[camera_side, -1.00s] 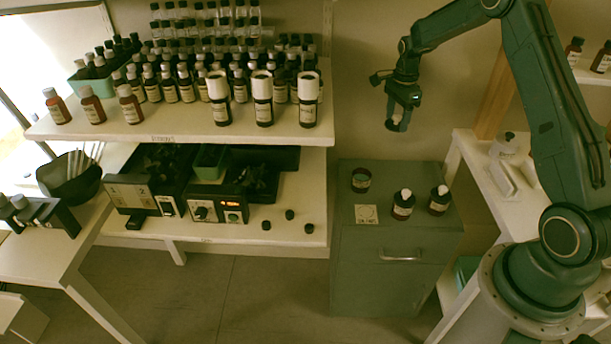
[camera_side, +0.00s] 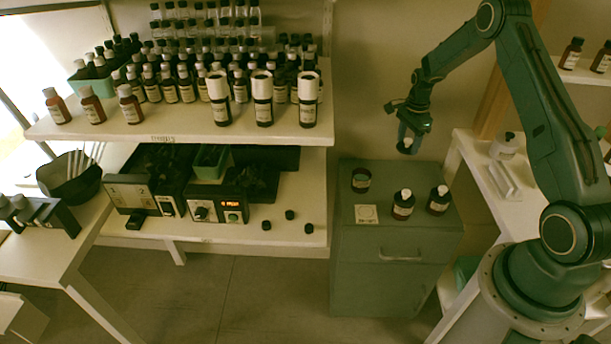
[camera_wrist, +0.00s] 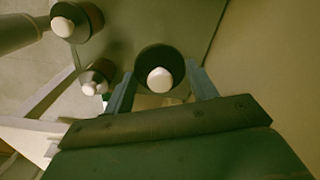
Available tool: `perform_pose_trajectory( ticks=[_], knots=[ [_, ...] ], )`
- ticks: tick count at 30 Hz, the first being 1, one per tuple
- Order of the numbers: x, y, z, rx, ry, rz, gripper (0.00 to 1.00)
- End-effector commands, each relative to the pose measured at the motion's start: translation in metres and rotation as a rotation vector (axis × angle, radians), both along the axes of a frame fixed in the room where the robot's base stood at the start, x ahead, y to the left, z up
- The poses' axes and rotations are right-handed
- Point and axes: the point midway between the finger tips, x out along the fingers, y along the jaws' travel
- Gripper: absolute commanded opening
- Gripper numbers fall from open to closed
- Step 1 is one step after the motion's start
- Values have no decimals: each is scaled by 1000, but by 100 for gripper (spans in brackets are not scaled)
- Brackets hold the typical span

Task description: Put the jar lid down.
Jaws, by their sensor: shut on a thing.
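My gripper (camera_side: 408,143) hangs in the air above the back right of the grey-green cabinet (camera_side: 400,285). Its fingers are closed around the jar lid. In the wrist view, the lid is a dark round disc with a white knob (camera_wrist: 160,80), between the two fingertips (camera_wrist: 162,70). In the side view the fingers hide most of it; only a pale bit (camera_side: 407,144) shows. An amber jar with an open-looking dark top (camera_side: 361,181) stands at the cabinet's back left. A pale square with a ring mark (camera_side: 366,214) lies on the cabinet top in front of it.
Two dark bottles with white tops stand on the cabinet, one near the middle (camera_side: 402,208) and one to the right (camera_side: 438,204). A white shelf unit (camera_side: 465,150) is on the right. Bottle shelves (camera_side: 300,135) are on the left, with small black caps below.

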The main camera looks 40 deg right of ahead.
Motion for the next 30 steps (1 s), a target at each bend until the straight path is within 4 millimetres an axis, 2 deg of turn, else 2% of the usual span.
perform_pose_trajectory(
  ticks=[1, 6, 13, 18, 26, 30],
  knots=[
    [0, 0, -12, 2, 2, 0, 35],
    [0, 0, -44, 2, 2, 0, 35],
    [0, 0, -81, 1, 0, -1, 35],
    [0, 0, -92, 0, -1, -1, 35],
    [0, 0, -96, 0, 0, -1, 35],
    [0, 0, -107, 0, 0, -1, 35]
  ],
)
